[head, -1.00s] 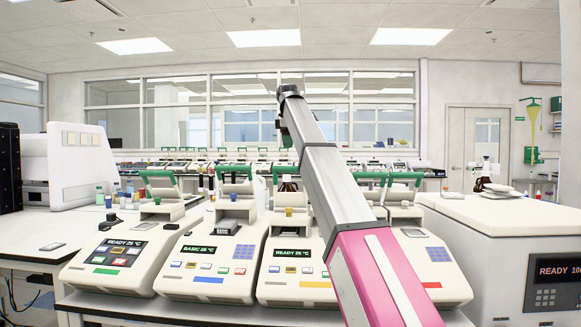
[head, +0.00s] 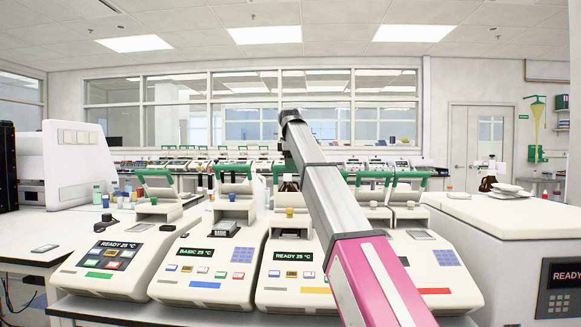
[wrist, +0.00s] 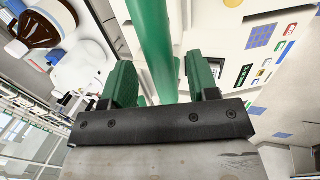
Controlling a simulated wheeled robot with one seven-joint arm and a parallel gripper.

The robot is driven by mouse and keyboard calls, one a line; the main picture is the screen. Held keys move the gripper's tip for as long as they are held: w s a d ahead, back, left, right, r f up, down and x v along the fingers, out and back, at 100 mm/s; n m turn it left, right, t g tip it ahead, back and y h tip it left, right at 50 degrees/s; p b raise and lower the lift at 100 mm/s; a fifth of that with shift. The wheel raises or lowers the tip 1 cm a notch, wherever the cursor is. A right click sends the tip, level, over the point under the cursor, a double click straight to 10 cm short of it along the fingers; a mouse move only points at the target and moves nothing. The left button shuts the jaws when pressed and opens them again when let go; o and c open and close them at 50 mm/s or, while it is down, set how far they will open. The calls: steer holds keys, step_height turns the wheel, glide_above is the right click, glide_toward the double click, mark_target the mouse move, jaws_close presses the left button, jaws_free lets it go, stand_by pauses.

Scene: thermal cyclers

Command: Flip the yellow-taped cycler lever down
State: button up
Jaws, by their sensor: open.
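The yellow-taped cycler (head: 284,271) is the third from the left in the front row, with a yellow strip (head: 302,290) on its front. Its green lever (head: 277,176) stands raised and is partly hidden by my arm. In the wrist view, a green bar (wrist: 152,40) runs lengthwise in the gap between the fingers of my gripper (wrist: 160,82). The gripper is open; whether a finger touches the bar is unclear. Which cycler the bar belongs to cannot be told from the wrist view. In the head view the gripper is hidden behind my arm.
A blue-striped cycler (head: 207,268) stands close on the left and a red-striped one (head: 437,268) on the right, both with raised levers. A green-striped cycler (head: 108,262) is at far left. Brown bottles and a white machine (head: 500,240) stand nearby.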

steer(key=shift+w+f, duration=0.2)
steer(key=shift+f, duration=0.4)
jaws_close()
steer(key=s+f+t, duration=0.4)
steer(key=s+t, duration=0.2)
steer(key=s, duration=0.3)
steer(key=s+f+t, duration=0.3)
steer(key=f+t, duration=0.1)
steer(key=f, duration=0.3)
steer(key=s+f+t, duration=0.3)
steer(key=s+f, duration=0.1)
steer(key=f, duration=0.3)
steer(key=shift+a+f+t, duration=0.2)
steer(key=shift+f+t, duration=0.05)
steer(key=shift+t, duration=0.15)
steer(key=shift+s+f, duration=0.1)
steer(key=shift+s, duration=0.05)
